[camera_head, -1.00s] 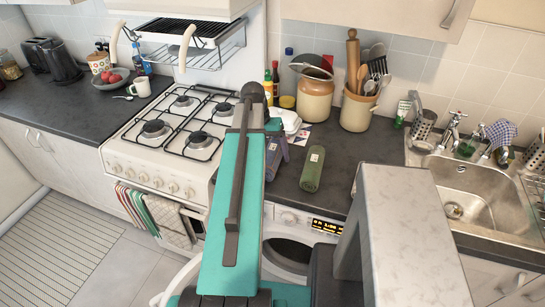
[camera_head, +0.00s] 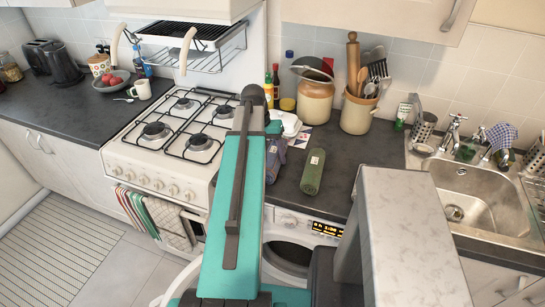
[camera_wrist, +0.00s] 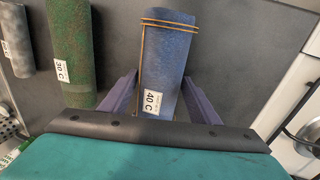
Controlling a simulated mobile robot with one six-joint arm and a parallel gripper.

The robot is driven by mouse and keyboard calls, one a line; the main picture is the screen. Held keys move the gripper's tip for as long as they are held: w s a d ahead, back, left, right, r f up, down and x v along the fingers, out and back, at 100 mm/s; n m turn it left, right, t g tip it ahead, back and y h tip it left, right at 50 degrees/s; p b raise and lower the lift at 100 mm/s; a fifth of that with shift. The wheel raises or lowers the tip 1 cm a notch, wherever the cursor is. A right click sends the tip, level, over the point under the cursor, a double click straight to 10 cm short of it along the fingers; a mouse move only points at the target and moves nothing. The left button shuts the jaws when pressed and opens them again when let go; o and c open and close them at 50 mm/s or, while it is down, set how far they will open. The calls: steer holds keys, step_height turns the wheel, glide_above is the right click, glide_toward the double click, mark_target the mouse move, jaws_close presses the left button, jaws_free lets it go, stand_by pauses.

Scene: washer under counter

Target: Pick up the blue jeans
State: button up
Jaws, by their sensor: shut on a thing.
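The blue jeans (camera_wrist: 172,60) are a rolled blue bundle with tan bands and a white "40 C" label in the wrist view. My gripper (camera_wrist: 160,95) has its purple fingers on both sides of the near part of the roll and is shut on it. In the head view my gripper (camera_head: 275,158) is partly hidden behind my teal arm, over the counter between the stove and the green roll. There the jeans are mostly hidden, and I cannot tell whether they touch the counter.
A green roll (camera_head: 313,172) lies on the dark counter (camera_head: 340,200); in the wrist view the green roll (camera_wrist: 73,45) has a "30 C" label. A grey roll (camera_wrist: 16,38) lies farther left. The stove (camera_head: 175,140), utensil crock (camera_head: 357,112) and sink (camera_head: 465,200) surround this stretch.

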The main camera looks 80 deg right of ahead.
mark_target(271, 152)
steer(key=shift+r, duration=0.2)
steer(key=shift+r+p, duration=3.15)
steer(key=shift+r, duration=1.65)
